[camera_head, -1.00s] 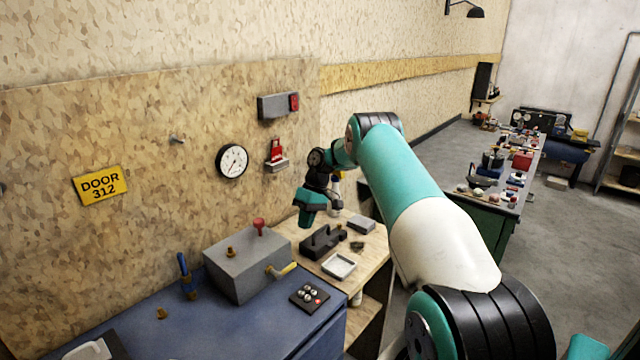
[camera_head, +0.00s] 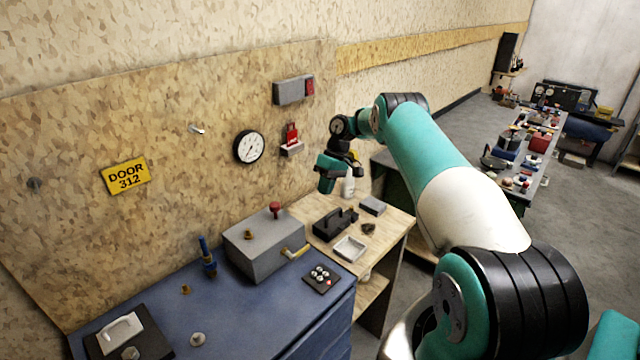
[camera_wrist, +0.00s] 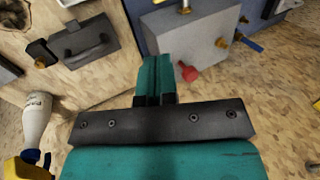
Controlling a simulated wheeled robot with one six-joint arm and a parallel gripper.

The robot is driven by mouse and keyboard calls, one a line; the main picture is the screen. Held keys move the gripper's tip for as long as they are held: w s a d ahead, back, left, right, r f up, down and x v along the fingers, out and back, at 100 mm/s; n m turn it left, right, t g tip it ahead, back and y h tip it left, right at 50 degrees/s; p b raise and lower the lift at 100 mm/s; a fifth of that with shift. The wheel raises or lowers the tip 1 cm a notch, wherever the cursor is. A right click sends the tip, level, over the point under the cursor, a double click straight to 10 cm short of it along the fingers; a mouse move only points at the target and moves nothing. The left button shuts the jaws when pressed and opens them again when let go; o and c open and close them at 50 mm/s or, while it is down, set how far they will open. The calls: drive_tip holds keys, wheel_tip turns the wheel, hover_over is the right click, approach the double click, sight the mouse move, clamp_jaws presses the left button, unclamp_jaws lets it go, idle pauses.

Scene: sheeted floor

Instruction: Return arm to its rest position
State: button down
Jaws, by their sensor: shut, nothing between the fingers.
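My arm reaches forward in the head view, its teal and white links running from the lower right up to the wrist. My gripper (camera_head: 327,187) hangs in the air above the wooden bench (camera_head: 381,290), near the board wall. It is shut and empty. In the wrist view its two teal fingers (camera_wrist: 153,66) lie together, with nothing between them. They appear clear of the grey box (camera_wrist: 190,35) and its red knob (camera_wrist: 187,72) beyond. A white bottle (camera_head: 348,187) shows just behind the gripper in the head view.
The blue cabinet (camera_head: 215,310) carries the grey box (camera_head: 264,247) and a button panel (camera_head: 321,279). On the wooden bench are a black handled block (camera_head: 335,222) and a white tray (camera_head: 350,249). A gauge (camera_head: 249,147) is on the wall. Open floor (camera_head: 590,230) lies right.

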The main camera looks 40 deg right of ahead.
drive_tip(key=s+a+r+n+b, duration=0.1)
drive_tip(key=s+a+r+b, duration=0.35)
drive_tip(key=a, duration=0.85)
drive_tip(key=s+a+r+n+b, duration=0.1)
drive_tip(key=a+r+n+b, duration=0.1)
drive_tip(key=a+r+b, duration=0.75)
drive_tip(key=s+a+f+n+b, duration=0.1)
drive_tip(key=s+a+f, duration=0.1)
drive_tip(key=s+a, duration=1.15)
drive_tip(key=s+a+f+b, duration=0.1)
drive_tip(key=s+f+b, duration=0.1)
drive_tip(key=s, duration=0.6)
drive_tip(key=s+f+n+b, duration=0.1)
drive_tip(key=s+f+b, duration=0.1)
drive_tip(key=s, duration=0.6)
drive_tip(key=shift+a+f+n+t+h, duration=0.3)
drive_tip(key=shift+a+f+h, duration=0.1)
drive_tip(key=shift+f, duration=0.2)
